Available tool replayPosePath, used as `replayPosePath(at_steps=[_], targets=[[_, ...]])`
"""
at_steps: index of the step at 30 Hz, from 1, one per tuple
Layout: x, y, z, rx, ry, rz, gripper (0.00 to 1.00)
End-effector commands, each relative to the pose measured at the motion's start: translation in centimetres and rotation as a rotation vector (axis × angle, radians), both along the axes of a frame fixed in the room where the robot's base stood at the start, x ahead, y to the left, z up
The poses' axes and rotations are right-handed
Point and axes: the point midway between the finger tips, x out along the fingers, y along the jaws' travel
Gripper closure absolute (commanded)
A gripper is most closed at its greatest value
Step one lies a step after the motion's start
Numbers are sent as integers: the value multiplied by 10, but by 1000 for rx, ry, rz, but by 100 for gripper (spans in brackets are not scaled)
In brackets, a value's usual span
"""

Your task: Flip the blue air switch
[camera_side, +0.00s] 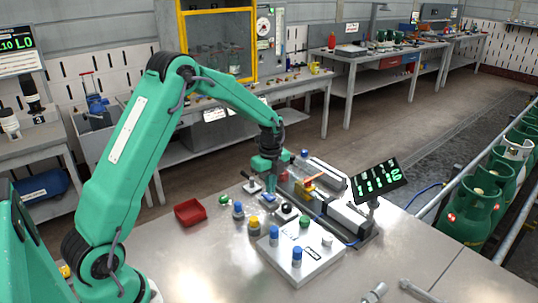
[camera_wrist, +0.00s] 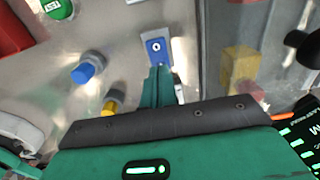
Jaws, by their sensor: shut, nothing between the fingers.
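The blue air switch (camera_wrist: 156,47) shows in the wrist view as a small blue plate with a white round mark on a pale base, just beyond my fingertips. In the side view a small blue patch, apparently this switch (camera_side: 270,199), is right below my gripper (camera_side: 270,186). My gripper (camera_wrist: 158,72) points down, its green fingers together and empty. The fingertips overlap the near edge of the switch in the wrist view. I cannot tell whether they touch it. The side of the switch behind the fingers is hidden.
Close by stand a blue-capped fitting (camera_side: 238,210), a yellow-capped one (camera_side: 254,228) and a green knob (camera_side: 224,200). A red tray (camera_side: 190,212) lies to the left. A white box (camera_side: 318,254) with knobs stands in front. A display (camera_side: 380,180) stands at right.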

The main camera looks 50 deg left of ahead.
Motion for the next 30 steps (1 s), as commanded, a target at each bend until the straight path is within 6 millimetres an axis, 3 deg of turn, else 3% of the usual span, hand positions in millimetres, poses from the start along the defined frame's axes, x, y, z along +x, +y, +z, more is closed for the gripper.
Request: replayPosePath(at_steps=[7, 30], targets=[[0, 0, -16, 0, 0, 0, 100], [-1, -2, -26, 0, 2, 0, 100]])
